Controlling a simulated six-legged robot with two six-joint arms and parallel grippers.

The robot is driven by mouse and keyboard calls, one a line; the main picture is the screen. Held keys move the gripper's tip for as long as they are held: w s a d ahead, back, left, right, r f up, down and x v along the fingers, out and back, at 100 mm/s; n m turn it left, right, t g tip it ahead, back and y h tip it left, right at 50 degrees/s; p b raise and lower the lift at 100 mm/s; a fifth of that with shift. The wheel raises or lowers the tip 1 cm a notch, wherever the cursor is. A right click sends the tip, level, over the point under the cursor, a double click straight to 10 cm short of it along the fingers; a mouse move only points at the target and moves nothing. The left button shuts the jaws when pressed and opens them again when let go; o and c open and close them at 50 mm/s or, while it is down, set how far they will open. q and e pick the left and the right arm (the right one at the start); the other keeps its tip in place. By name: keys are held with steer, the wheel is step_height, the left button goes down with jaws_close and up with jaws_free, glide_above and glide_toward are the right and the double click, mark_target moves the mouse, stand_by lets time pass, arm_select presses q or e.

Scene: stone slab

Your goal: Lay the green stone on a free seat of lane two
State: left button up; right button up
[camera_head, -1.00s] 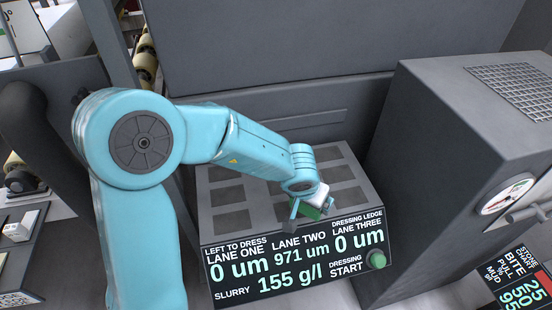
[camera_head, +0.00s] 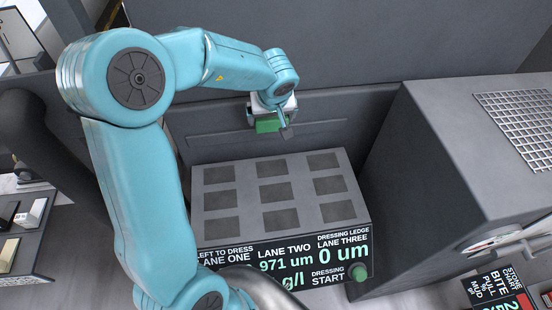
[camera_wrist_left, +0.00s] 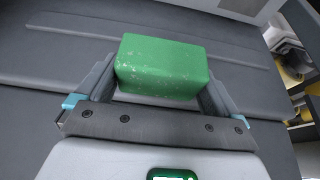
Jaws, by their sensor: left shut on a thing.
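The green stone (camera_head: 268,125) is a rectangular block held in my left gripper (camera_head: 270,122), raised above and behind the dressing ledge in the head view. In the left wrist view the green stone (camera_wrist_left: 162,66) sits between the two fingers of my left gripper (camera_wrist_left: 160,85), which is shut on it. The dressing ledge (camera_head: 245,187) has a grid of dark seats in three columns. The lane two seats, such as the middle one (camera_head: 273,193), look empty. The display panel (camera_head: 290,255) names the lanes and shows 971 um for lane two. My right gripper is not in view.
A large grey machine (camera_head: 460,180) with a grille and a gauge stands to the right of the ledge. A grey wall (camera_head: 350,50) rises behind. A green start button (camera_head: 359,273) is at the panel's right. My left arm covers part of the panel.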

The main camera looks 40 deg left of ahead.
arm_select(q)
step_height(320, 180, down, 15)
steer(key=b, duration=0.7)
steer(key=shift+f+b, duration=0.3)
steer(key=shift+f, duration=0.3)
step_height(320, 180, down, 4)
steer(key=shift+r+b, duration=0.1)
steer(key=shift+b, duration=1.05)
steer(key=shift+w, duration=0.1)
steer(key=shift+r, duration=0.1)
steer(key=o, duration=0.8)
steer(key=shift+f, duration=0.25)
steer(key=shift+r, duration=0.1)
